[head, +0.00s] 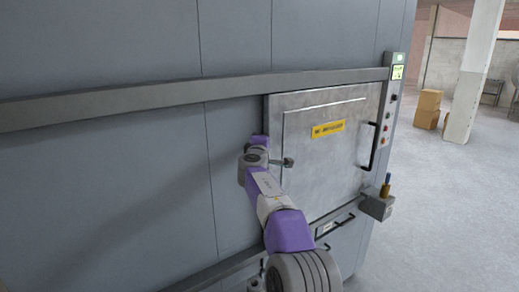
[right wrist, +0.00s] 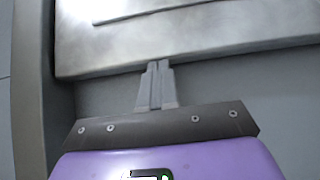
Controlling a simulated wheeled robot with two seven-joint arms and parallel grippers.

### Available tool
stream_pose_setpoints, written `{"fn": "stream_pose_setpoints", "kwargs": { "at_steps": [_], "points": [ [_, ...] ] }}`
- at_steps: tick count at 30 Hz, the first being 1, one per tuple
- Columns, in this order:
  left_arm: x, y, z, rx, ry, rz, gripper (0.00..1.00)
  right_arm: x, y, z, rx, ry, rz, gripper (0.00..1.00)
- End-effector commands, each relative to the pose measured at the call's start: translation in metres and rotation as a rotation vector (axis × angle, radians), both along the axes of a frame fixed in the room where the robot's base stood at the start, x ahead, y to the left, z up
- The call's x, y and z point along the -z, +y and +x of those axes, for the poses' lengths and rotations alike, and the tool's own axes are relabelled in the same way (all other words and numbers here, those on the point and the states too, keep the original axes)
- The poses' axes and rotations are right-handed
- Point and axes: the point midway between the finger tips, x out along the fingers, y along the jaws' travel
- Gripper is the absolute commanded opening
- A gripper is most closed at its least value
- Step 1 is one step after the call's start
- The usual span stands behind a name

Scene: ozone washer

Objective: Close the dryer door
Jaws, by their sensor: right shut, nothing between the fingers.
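The dryer door (head: 335,150) is a silver metal panel with a yellow label and a black handle (head: 379,145) on its right side. It sits in or close to its frame; I cannot tell whether it is fully shut. My right arm reaches up to the door's lower left part in the head view. In the right wrist view, my right gripper (right wrist: 157,68) is shut and empty, its fingertips at the lower edge of the door (right wrist: 190,40). I cannot tell whether they touch it. My left gripper is out of view.
The grey machine wall (head: 110,180) fills the left, with a horizontal rail (head: 150,100) across it. A control panel (head: 393,100) stands right of the door, with a small grey box (head: 377,206) below. Cardboard boxes (head: 427,108) and a pillar (head: 472,75) stand behind. Floor at right is clear.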

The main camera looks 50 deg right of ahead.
Motion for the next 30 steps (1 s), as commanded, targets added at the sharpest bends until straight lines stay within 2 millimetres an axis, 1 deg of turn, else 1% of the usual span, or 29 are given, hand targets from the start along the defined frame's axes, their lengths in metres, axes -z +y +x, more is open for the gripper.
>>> {"fn": "stream_pose_setpoints", "kwargs": {
  "at_steps": [1,5,6,12,15,18,24,30],
  "points": [
    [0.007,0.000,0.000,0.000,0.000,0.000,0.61,0.002,0.007,0.001,-0.002,-0.004,0.000,0.00],
    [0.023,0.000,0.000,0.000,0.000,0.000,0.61,0.003,0.030,0.003,-0.002,-0.007,0.001,0.00],
    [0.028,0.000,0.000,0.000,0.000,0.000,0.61,0.002,0.038,0.001,0.000,-0.008,0.000,0.00],
    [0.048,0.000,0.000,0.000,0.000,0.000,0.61,0.002,0.076,-0.026,0.000,-0.006,0.001,0.00],
    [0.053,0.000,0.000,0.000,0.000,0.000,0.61,0.001,0.092,-0.036,0.001,-0.005,0.001,0.00],
    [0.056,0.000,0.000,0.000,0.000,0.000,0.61,0.000,0.104,-0.044,0.002,-0.003,-0.001,0.00],
    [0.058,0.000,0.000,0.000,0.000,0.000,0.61,-0.001,0.115,-0.051,0.006,-0.002,-0.001,0.00],
    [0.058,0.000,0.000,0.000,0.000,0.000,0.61,-0.002,0.116,-0.052,0.006,-0.001,-0.002,0.00]
  ]
}}
